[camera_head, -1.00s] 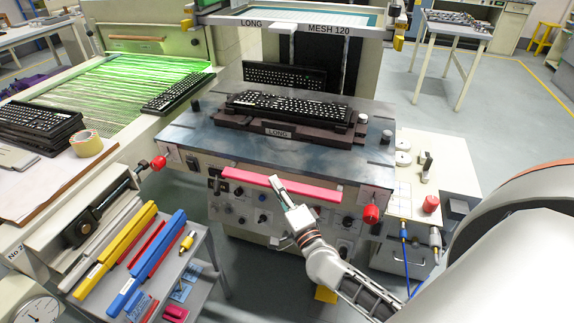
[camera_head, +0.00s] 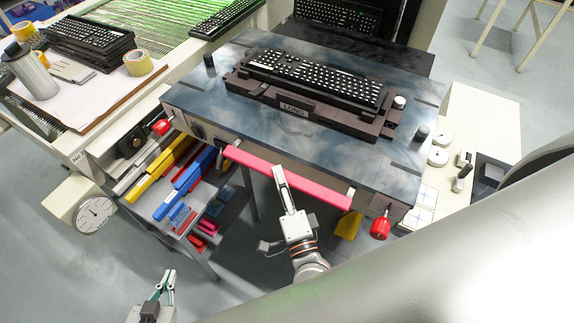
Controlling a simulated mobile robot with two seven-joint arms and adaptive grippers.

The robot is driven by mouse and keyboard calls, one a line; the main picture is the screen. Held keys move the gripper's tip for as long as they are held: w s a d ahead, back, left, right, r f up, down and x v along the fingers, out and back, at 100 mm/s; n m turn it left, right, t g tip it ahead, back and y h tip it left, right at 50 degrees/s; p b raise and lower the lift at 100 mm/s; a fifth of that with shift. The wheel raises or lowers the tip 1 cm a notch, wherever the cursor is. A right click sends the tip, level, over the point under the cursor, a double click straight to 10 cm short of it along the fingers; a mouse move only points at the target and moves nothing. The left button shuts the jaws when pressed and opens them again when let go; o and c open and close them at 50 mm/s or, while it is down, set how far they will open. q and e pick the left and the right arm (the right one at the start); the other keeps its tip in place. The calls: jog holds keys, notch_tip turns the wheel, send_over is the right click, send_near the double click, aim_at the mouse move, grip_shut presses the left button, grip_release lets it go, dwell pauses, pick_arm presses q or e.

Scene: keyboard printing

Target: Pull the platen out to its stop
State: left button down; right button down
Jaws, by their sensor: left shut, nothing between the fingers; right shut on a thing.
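The platen (camera_head: 225,107) is a dark, glossy, blue-grey plate jutting out toward me at the middle of the head view. On it sits a dark fixture marked LONG (camera_head: 294,109) with a black keyboard (camera_head: 312,77). A pink-red handle bar (camera_head: 315,190) runs along the platen's front edge. My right gripper (camera_head: 279,176) is shut on the bar left of its middle; the fingers hide a small part of it. My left gripper (camera_head: 166,282) is shut and empty at the bottom left, low and well apart from the platen.
Red knobs (camera_head: 380,227) stick out at the platen's front corners. A low cart (camera_head: 190,243) with yellow, red and blue tools stands below left. A bench (camera_head: 62,123) with keyboards and tape is at the left. A side shelf (camera_head: 470,120) stands at the right. Floor is open in front.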

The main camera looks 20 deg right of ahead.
jog(key=shift+a, duration=0.2)
jog(key=c, duration=2.1)
grip_release()
jog(key=shift+s+a, duration=0.1)
jog(key=shift+s, duration=0.3)
jog(key=s, duration=0.3)
jog(key=s+f, duration=0.1)
jog(key=s, duration=0.7)
jog(key=shift+s+a+f, duration=0.1)
jog(key=shift+a+f, duration=0.25)
